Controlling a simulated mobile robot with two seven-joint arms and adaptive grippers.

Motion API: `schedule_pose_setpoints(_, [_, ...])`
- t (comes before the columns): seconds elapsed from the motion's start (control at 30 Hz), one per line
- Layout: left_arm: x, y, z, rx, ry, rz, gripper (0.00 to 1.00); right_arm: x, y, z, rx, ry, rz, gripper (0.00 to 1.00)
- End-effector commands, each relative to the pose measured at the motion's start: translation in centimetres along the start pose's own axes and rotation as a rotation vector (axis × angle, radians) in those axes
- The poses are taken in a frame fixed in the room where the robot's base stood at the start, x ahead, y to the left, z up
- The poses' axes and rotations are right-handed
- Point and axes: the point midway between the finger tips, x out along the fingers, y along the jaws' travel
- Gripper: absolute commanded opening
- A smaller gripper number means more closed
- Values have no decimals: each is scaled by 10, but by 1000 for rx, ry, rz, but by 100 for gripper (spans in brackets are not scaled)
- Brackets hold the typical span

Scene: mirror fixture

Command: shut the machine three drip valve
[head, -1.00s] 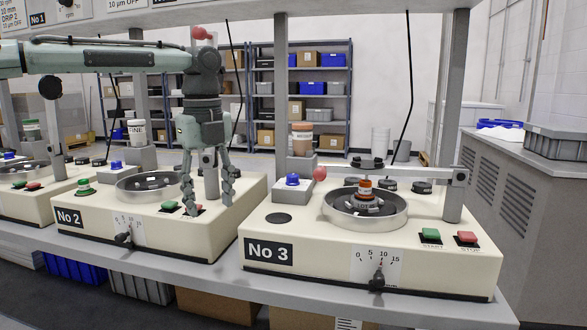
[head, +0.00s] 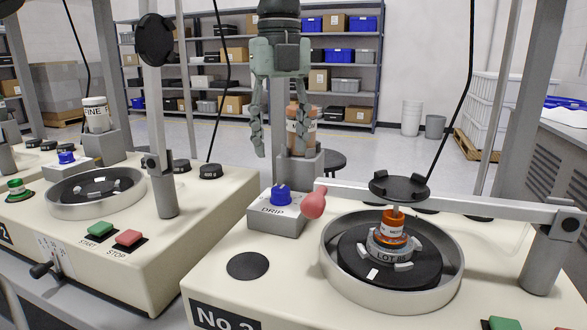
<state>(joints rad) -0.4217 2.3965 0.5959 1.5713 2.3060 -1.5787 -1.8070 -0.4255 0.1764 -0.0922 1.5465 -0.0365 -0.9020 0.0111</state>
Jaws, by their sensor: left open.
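The machine three drip valve is a blue knob (head: 281,195) on a grey box labelled DRIP (head: 276,219), at the left back of the cream machine No 3 (head: 215,285). Whether its handle stands open or shut, I cannot tell. My left gripper (head: 279,148) points down with its fingers apart and empty. In the picture it is above the blue knob, not touching it. Its fingers partly cover a brown bottle (head: 302,130) on a grey post behind the knob. My right gripper is not in view.
A pink-red ball handle (head: 314,204) on a lever arm (head: 460,202) sits just right of the knob. A black cable hangs at right.

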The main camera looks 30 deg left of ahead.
Motion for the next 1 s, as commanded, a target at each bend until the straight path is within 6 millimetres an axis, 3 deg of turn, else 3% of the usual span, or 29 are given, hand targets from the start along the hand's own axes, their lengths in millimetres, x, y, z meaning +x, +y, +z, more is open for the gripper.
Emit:
schedule_pose_setpoints(0.3, [39,1,0,-1,1,3,49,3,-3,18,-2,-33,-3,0])
schedule_pose_setpoints(0.53, [70,1,0,-2,0,2,49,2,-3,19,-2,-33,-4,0])
schedule_pose_setpoints(0.9, [78,0,0,-2,-1,0,49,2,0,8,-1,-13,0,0])
schedule_pose_setpoints(1.0, [78,0,0,-2,-1,0,39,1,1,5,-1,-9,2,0])
